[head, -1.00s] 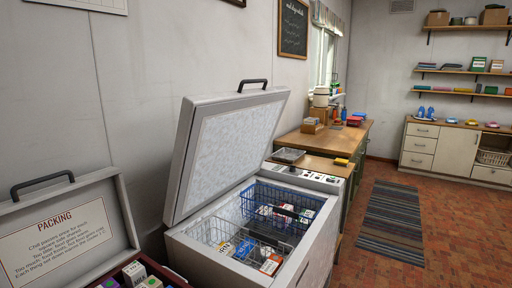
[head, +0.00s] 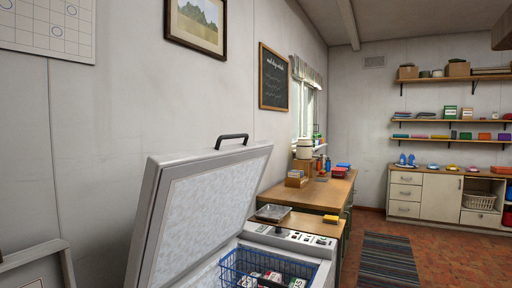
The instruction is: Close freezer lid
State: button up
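The freezer lid (head: 205,205) stands raised and tilted back toward the wall, with a dark handle (head: 231,139) on its top edge. Its pale frosted inner face shows. The freezer body (head: 322,273) is below it, open, and only its upper part is in view. A blue wire basket (head: 233,276) with several small packages sits inside. A control panel (head: 290,237) lies along the far end of the freezer's top. My gripper is not in view.
A wooden counter (head: 322,195) with small items stands beyond the freezer. A second raised lid's corner (head: 30,262) shows at the lower left. A striped rug (head: 388,262) lies on open brick floor at right. A cabinet (head: 440,198) and shelves stand at the back.

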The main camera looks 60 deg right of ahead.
aim_at(191, 204)
jog(key=i+l+z, duration=0.15)
jog(key=z, duration=0.15)
jog(key=i+z, duration=0.3)
jog(key=i+j+z, duration=0.15)
jog(key=z, duration=0.25)
jog(key=i+j+z, duration=0.1)
jog(key=j+z, duration=0.15)
jog(key=j, duration=0.25)
jog(key=k+j, duration=0.1)
